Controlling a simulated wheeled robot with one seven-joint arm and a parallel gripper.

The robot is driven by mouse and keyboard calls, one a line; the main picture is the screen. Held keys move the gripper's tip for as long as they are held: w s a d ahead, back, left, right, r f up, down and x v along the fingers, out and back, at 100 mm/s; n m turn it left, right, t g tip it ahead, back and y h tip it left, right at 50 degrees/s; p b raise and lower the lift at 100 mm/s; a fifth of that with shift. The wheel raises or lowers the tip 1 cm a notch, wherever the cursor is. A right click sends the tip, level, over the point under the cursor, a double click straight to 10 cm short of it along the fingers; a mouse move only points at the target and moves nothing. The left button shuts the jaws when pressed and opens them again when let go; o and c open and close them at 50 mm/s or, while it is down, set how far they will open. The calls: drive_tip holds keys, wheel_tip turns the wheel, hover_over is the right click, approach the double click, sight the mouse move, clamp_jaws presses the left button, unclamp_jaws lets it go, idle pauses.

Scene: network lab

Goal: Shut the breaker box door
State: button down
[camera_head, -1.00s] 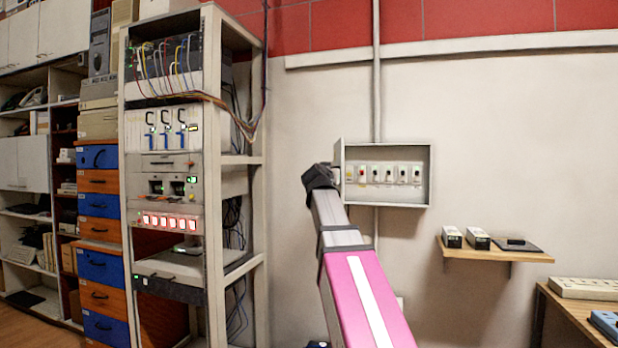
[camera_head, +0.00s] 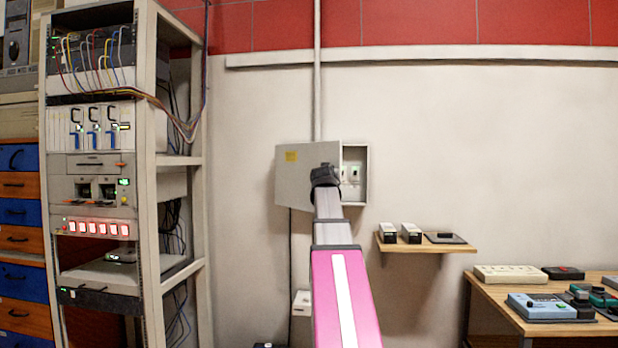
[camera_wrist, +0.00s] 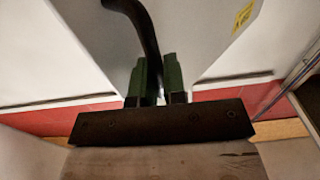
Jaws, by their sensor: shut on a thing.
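The grey breaker box door (camera_head: 294,187), with a yellow label near its upper left, stands partly open. It hides most of the box in the head view. A strip of the open breaker box (camera_head: 361,180) with a few breakers shows right of the door. My gripper (camera_head: 326,174) is at the door's right part. In the wrist view, the green fingers of my gripper (camera_wrist: 159,80) are shut on the dark curved door handle (camera_wrist: 146,28), in front of the grey door panel (camera_wrist: 205,35).
An equipment rack (camera_head: 150,200) stands to the left. A small wall shelf (camera_head: 428,246) with devices is right of and below the box. A table (camera_head: 485,297) with instruments is at the lower right. A conduit (camera_head: 317,75) runs up the wall above the box.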

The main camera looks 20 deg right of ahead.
drive_tip(key=w+d+n+t+y, duration=0.1)
drive_tip(key=w+d+n+y, duration=0.1)
drive_tip(key=w+d, duration=0.3)
drive_tip(key=w+d+n+y, duration=0.2)
drive_tip(key=w+d+y, duration=0.2)
drive_tip(key=d, duration=0.9)
drive_tip(key=w+d+n+t+y, duration=0.1)
drive_tip(key=w+d+n+y, duration=0.1)
drive_tip(key=w+d, duration=0.5)
drive_tip(key=shift+w+d+t+y, duration=0.3)
drive_tip(key=shift+d+y, duration=0.3)
drive_tip(key=shift+d, duration=0.7)
drive_tip(key=shift+w+d+r, duration=0.1)
drive_tip(key=c, duration=1.2)
unclamp_jaws()
drive_tip(key=shift+w, duration=0.1)
drive_tip(key=shift+c, duration=0.2)
